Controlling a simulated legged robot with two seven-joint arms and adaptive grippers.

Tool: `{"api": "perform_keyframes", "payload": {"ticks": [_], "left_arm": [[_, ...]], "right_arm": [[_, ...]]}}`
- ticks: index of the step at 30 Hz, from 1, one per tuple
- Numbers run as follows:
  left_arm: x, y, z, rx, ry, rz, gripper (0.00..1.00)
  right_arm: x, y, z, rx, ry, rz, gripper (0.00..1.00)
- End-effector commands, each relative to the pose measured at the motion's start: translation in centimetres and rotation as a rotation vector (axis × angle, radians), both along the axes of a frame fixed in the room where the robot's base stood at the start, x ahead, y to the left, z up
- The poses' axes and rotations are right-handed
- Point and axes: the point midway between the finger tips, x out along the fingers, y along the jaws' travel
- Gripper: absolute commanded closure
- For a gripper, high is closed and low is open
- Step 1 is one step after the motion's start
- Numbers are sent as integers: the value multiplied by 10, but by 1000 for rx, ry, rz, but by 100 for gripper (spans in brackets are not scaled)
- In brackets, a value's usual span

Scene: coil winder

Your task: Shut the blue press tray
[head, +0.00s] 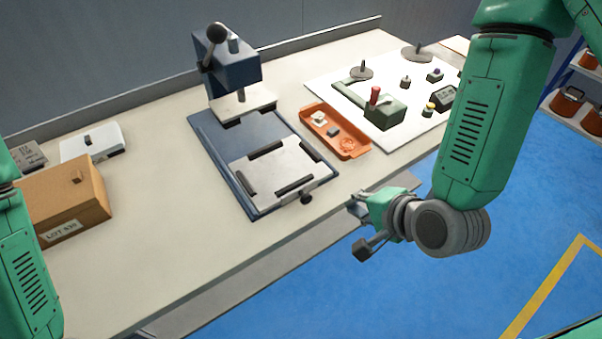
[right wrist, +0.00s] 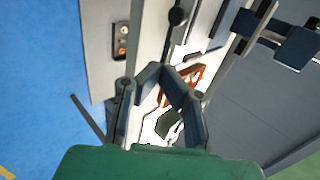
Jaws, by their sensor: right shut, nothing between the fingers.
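The blue press (head: 235,65) stands on the bench, with a long blue base (head: 215,135) reaching toward the front edge. Its tray is a pale metal plate (head: 278,170) with dark rails, lying out at the front end of the base, clear of the press head. A dark round knob (head: 306,198) sits at the tray's front edge; it also shows in the right wrist view (right wrist: 178,15). My right gripper (head: 358,208) is shut and empty, beyond the bench's front edge, right of the knob and apart from it. My left gripper is out of view.
An orange parts tray (head: 352,153) lies right of the press base. A white board (head: 405,125) with a green winder carries several small parts. A cardboard box (head: 75,205) and a white case (head: 92,143) stand at left. Bench front-left is clear.

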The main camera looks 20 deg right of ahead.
Motion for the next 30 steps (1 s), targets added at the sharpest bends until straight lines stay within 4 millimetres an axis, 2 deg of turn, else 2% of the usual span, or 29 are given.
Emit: {"api": "perform_keyframes", "payload": {"ticks": [21,28,30], "left_arm": [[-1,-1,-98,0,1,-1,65],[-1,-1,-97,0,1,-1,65],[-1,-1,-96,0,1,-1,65]], "right_arm": [[36,14,-41,-2,-1,1,100],[70,26,-72,-3,3,2,100],[82,30,-69,-3,-1,1,100]]}}
